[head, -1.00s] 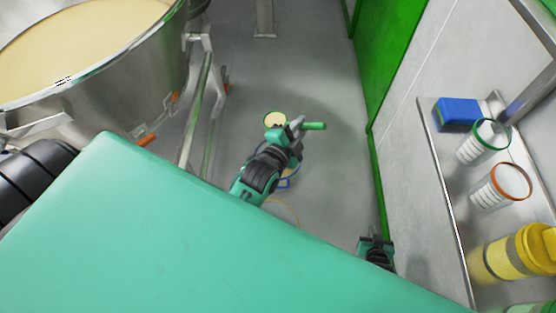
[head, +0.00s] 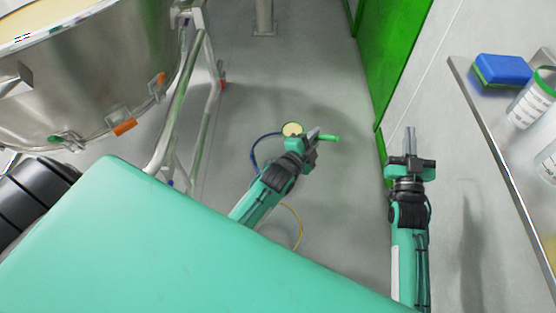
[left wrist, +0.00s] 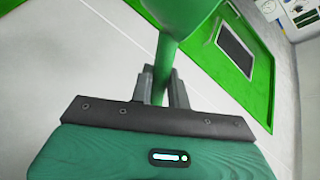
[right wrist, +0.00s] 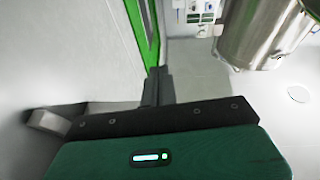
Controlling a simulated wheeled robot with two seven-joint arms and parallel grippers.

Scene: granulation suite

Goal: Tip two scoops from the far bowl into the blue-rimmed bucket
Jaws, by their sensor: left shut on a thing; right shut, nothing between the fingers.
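My left gripper (head: 312,135) is shut on the green handle (head: 329,138) of a scoop. The scoop head (head: 292,129) shows as a green-edged round with cream-coloured powder in it, held level or nearly so. The left wrist view shows the green handle (left wrist: 160,78) between the fingers. A blue curved line (head: 256,153) shows beside my left arm; it looks like part of the bucket's blue rim, the rest hidden by my arm. A large steel bowl (head: 90,75) with cream powder stands upper left; whether it is the far bowl I cannot tell. My right gripper (head: 410,140) is shut and empty.
A yellow curve (head: 298,225) shows by my left arm. A shelf (head: 485,125) at the right holds a blue sponge (head: 503,70) and a green-rimmed container (head: 534,98). A green door (head: 393,50) stands behind.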

